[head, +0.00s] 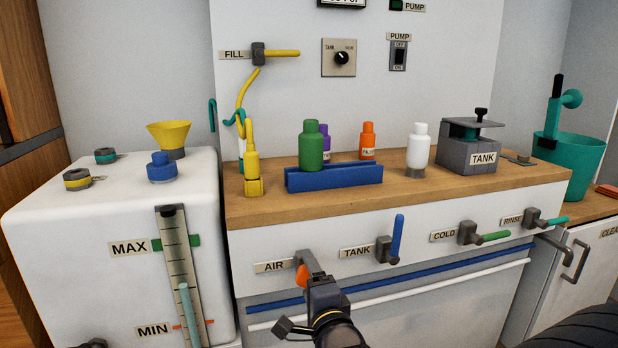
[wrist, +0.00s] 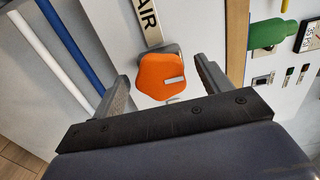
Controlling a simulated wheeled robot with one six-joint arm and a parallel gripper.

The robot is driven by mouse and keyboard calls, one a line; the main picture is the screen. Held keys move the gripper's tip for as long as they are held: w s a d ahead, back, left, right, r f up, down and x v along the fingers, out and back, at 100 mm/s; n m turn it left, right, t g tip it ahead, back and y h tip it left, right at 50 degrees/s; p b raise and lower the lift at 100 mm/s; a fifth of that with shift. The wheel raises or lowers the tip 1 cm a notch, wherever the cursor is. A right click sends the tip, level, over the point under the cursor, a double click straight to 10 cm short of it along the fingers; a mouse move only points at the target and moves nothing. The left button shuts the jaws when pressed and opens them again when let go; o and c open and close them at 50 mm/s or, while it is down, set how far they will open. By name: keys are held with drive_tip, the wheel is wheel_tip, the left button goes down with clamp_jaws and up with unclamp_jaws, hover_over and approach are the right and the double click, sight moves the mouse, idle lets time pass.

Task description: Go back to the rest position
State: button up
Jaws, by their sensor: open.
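My gripper (head: 318,283) is at the front of the counter, by the AIR valve; it also shows in the wrist view (wrist: 161,70). Its two fingers are open, one on each side of the orange AIR handle (wrist: 160,78), with gaps visible beside the handle. The handle also shows in the head view (head: 301,277), partly hidden by my gripper. The AIR label (head: 275,267) is left of the valve.
Right of my gripper, the TANK valve has an upright blue handle (head: 397,236). The COLD (head: 494,237) and RINSE (head: 556,221) handles point right. A blue rail (head: 440,268) and a white rail (head: 450,287) run below. Bottles stand on the wooden counter (head: 400,190).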

drive_tip(key=shift+d+f+n+p, duration=0.1)
drive_tip(key=shift+n+p, duration=2.05)
drive_tip(key=shift+n, duration=1.65)
drive_tip(key=shift+d+f+n+p, duration=0.1)
drive_tip(key=shift+n+p, duration=2.05)
drive_tip(key=shift+n, duration=1.65)
drive_tip(key=shift+r, duration=0.1)
